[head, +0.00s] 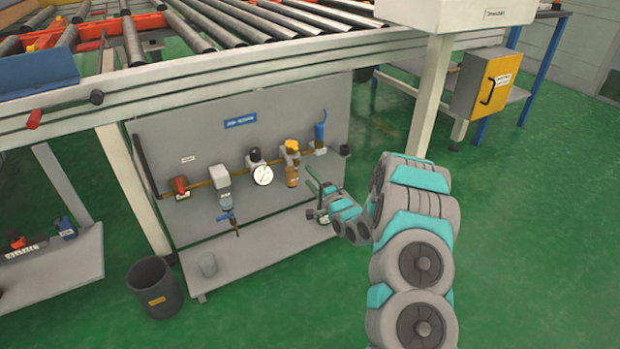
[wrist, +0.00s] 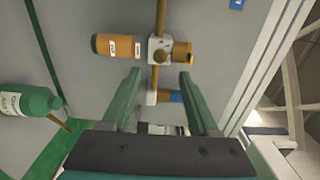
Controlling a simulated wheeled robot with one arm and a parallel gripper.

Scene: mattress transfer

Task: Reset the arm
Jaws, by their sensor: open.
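My arm (head: 412,240) reaches from the lower right toward the panel under the roller conveyor. My gripper (head: 313,197) is at the panel's right side, just right of the amber-bowled unit (head: 292,176). In the wrist view my gripper (wrist: 159,80) has its two green fingers apart with nothing held between them. The amber bowl (wrist: 115,46) and its pipe fitting show beyond the fingertips.
The grey panel (head: 310,108) carries a pipe with a gauge (head: 263,175) and valves. A dark bin (head: 155,288) is at left. A white post (head: 434,95) stands behind my arm. Green floor is free at right.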

